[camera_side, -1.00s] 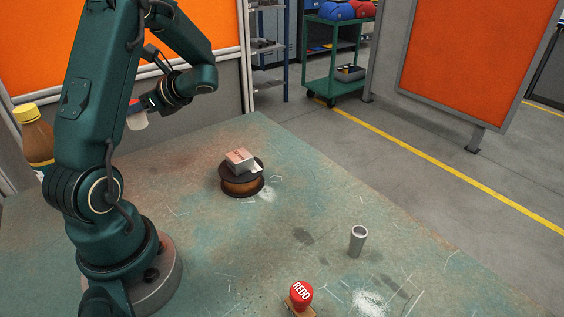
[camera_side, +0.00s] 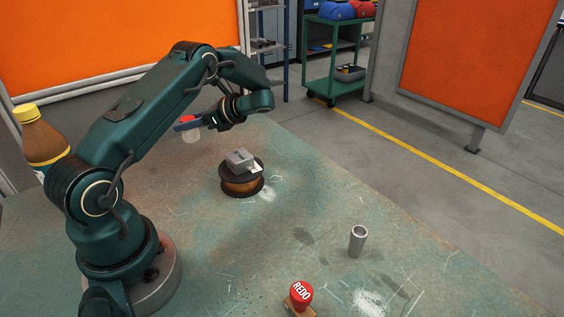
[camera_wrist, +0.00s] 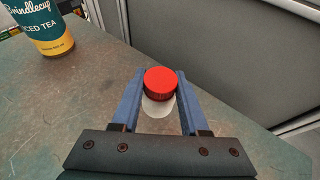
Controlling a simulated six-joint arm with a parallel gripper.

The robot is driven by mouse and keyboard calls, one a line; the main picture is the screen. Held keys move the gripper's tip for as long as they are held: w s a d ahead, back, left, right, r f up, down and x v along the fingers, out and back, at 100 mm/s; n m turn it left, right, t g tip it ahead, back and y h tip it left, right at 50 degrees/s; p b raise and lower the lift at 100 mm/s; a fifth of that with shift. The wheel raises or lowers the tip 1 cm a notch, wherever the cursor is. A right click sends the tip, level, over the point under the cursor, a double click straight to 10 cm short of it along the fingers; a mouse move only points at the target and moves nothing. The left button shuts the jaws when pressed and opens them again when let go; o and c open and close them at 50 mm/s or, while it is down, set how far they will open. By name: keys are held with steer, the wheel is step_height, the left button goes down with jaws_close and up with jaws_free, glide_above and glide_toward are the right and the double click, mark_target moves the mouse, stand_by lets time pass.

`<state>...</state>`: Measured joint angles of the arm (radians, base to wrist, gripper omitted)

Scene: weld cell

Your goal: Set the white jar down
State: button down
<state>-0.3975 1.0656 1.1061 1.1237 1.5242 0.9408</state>
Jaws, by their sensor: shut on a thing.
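The white jar (camera_side: 191,136) has a red lid and hangs upright in my gripper (camera_side: 187,125), above the far left part of the worktable (camera_side: 310,208). In the wrist view the jar's red lid (camera_wrist: 160,82) sits between the two blue fingers of my gripper (camera_wrist: 160,90), with its pale body (camera_wrist: 158,108) below the lid. The fingers are shut on the jar near its lid. In the side view the jar's underside looks clear of the tabletop, but the exact height is hard to tell.
A wire spool (camera_side: 242,180) with a small grey box (camera_side: 240,160) on it stands near the jar. An iced tea bottle (camera_side: 42,135) stands at the left. A metal tube (camera_side: 358,240) and a red REDO stamp (camera_side: 301,294) stand nearer the front. Table around the spool is mostly bare.

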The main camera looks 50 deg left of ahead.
mark_target(198, 135)
steer(key=shift+f, duration=1.9)
steer(key=shift+f, duration=0.1)
steer(key=shift+c, duration=2.1)
jaws_free()
steer(key=shift+f, duration=0.1)
